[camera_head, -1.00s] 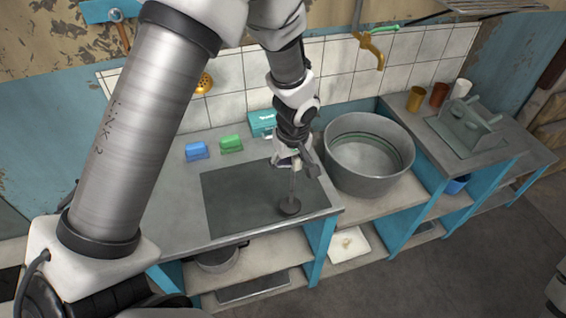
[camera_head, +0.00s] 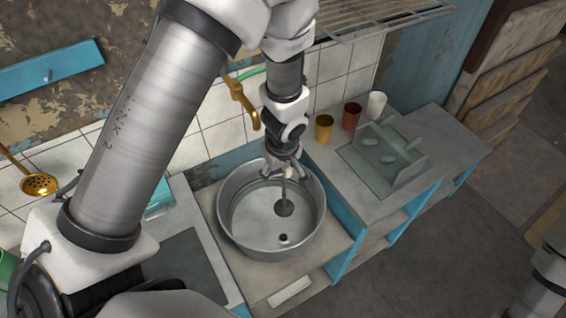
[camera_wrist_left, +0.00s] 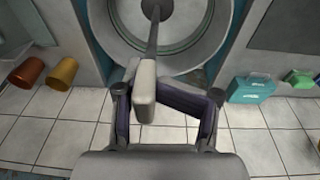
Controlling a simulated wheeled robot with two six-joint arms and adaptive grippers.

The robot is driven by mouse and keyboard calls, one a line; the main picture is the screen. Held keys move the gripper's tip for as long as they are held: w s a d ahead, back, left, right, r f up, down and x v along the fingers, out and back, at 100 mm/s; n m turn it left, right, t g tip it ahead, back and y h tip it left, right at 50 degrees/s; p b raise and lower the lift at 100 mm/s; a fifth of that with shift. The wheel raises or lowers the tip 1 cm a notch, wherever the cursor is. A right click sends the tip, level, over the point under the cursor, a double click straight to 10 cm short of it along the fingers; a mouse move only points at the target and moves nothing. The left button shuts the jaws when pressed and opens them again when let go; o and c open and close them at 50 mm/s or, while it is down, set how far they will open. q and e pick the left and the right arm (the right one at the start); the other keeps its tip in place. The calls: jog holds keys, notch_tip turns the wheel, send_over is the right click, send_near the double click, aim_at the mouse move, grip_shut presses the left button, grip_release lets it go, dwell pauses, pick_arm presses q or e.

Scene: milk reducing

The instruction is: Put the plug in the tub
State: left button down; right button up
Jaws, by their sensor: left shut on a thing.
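The tub (camera_head: 313,232) is a round grey metal basin with a small dark drain hole (camera_head: 283,239) in its floor. My left gripper (camera_head: 285,171) is over the tub's back part, shut on the plug's upper end. The plug (camera_head: 284,208) is a dark disc on a thin upright rod, hanging inside the tub's outline behind the drain hole. I cannot tell how far it is above the floor. The left wrist view shows the plug's dark rod (camera_wrist_left: 152,40) pointing away from the gripper (camera_wrist_left: 145,88) across the tub (camera_wrist_left: 117,30). My right gripper is out of view.
A grey-green rack (camera_head: 385,158) stands on the counter right of the tub, with orange (camera_head: 324,127), brown (camera_head: 352,115) and white (camera_head: 376,104) cups behind it. A gold faucet (camera_head: 243,100) is on the tiled wall behind the tub. A dark mat (camera_head: 190,262) lies to the left.

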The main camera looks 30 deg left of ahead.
pick_arm(q)
jog(key=s, duration=0.1)
jog(key=b, duration=0.4)
send_over(280, 209)
notch_tip(280, 209, down, 5)
notch_tip(280, 209, down, 14)
jog(key=b, duration=1.4)
jog(key=shift+w+a, duration=0.15)
jog(key=shift+f+b, duration=0.35)
jog(key=shift+b, duration=0.15)
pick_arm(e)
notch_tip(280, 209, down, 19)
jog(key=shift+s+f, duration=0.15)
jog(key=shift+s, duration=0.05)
pick_arm(q)
jog(key=shift+f+b, duration=0.55)
jog(key=shift+b, duration=0.35)
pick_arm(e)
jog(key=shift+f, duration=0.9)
pick_arm(q)
grip_release()
jog(key=shift+r, duration=0.1)
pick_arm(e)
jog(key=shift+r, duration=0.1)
